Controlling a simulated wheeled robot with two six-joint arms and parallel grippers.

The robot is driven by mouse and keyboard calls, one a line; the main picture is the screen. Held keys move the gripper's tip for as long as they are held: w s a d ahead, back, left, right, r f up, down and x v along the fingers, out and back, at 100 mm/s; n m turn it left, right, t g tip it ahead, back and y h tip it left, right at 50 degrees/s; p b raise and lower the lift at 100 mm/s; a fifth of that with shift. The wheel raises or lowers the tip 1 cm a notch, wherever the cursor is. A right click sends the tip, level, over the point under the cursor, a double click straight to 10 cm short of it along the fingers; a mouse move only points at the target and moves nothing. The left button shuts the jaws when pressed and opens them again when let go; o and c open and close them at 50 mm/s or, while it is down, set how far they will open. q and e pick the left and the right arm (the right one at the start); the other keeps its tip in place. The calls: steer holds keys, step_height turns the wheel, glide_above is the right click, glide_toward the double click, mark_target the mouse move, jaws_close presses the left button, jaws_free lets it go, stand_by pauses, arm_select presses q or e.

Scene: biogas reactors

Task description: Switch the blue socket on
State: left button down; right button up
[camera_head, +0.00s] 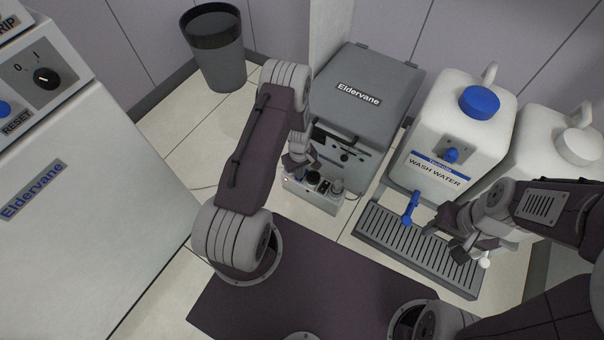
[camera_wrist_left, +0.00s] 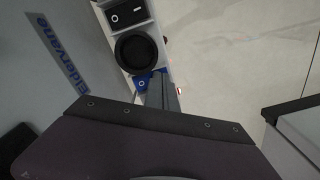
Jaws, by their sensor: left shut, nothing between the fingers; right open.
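A grey socket strip (camera_head: 318,196) stands on the floor in front of the grey Eldervane box. In the left wrist view the strip (camera_wrist_left: 124,33) shows a black rocker switch (camera_wrist_left: 125,12), a round black socket (camera_wrist_left: 137,50) and a small blue part with a round mark (camera_wrist_left: 142,83). The blue part is mostly hidden by my left gripper. My left gripper (camera_wrist_left: 163,90) is shut and empty, its fingertips right beside or over the blue part; touching cannot be told. In the head view my left gripper (camera_head: 298,172) hides that end. My right gripper (camera_head: 443,243) is open over the drip tray.
The grey Eldervane box (camera_head: 375,85) stands behind the strip. A wash water canister (camera_head: 440,135) with a blue tap (camera_head: 410,208) is to the right, above a slatted drip tray (camera_head: 385,238). A bin (camera_head: 218,60) stands at the back left. A white cabinet (camera_head: 70,200) fills the left.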

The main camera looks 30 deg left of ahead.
step_height(320, 180, up, 7)
steer(key=p, duration=0.6)
steer(key=shift+f, duration=0.2)
steer(key=shift+f, duration=0.1)
